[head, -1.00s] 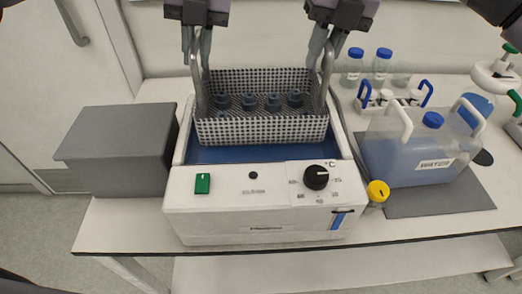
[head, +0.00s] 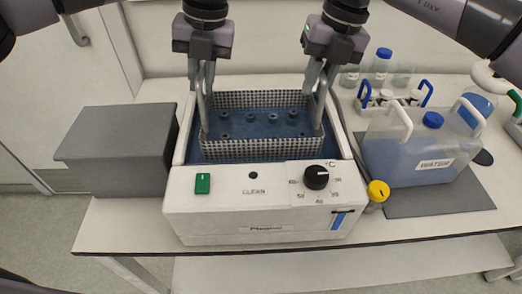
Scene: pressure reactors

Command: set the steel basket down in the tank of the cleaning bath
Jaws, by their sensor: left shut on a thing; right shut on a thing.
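The steel basket (head: 262,150), a mesh box with two upright handles, is inside the tank of the white cleaning bath (head: 262,232). Blue liquid (head: 185,150) shows around it and inside it, and its upper rim stands above the liquid. Several dark round parts (head: 272,119) stick up inside the basket. My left gripper (head: 205,85) is shut on the basket's left handle, and my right gripper (head: 318,85) is shut on its right handle. Whether the basket's bottom touches the tank floor is hidden.
A grey box (head: 118,150) stands left of the bath. A water canister (head: 420,150) stands on a dark mat to the right, with a yellow-capped bottle (head: 377,192) between. Bottles (head: 382,62) and a blue-handled rack (head: 395,97) are behind. The bench's front strip is narrow.

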